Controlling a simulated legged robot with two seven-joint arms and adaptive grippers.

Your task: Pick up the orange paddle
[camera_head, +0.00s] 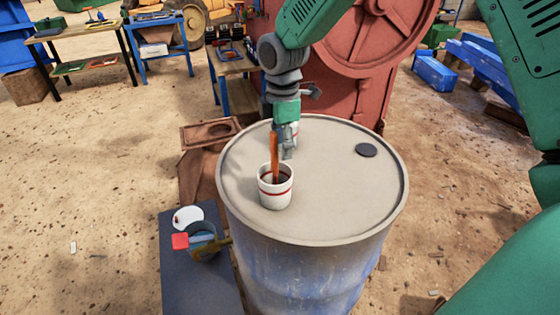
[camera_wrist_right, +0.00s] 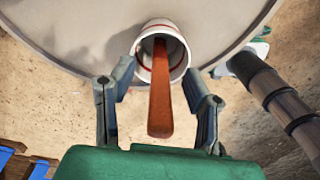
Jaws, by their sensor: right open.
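The orange paddle (camera_head: 275,152) stands in a white cup with red bands (camera_head: 275,190) on top of the barrel, its upper part sticking out of the cup. In the right wrist view the paddle (camera_wrist_right: 165,95) points toward the camera out of the cup (camera_wrist_right: 150,48), and its lower end is hidden inside. My right gripper (camera_head: 286,148) is at the paddle, just above and behind the cup. In the wrist view its two fingers (camera_wrist_right: 163,82) are spread apart, one on each side of the paddle, with gaps visible. My left gripper is not in view.
The blue barrel (camera_head: 335,205) has a pale top with a dark cap (camera_head: 366,150) at the right. A low dark bench (camera_head: 180,265) at left holds a dark mug (camera_head: 204,242) and a white disc. The red crusher (camera_head: 335,95) stands behind.

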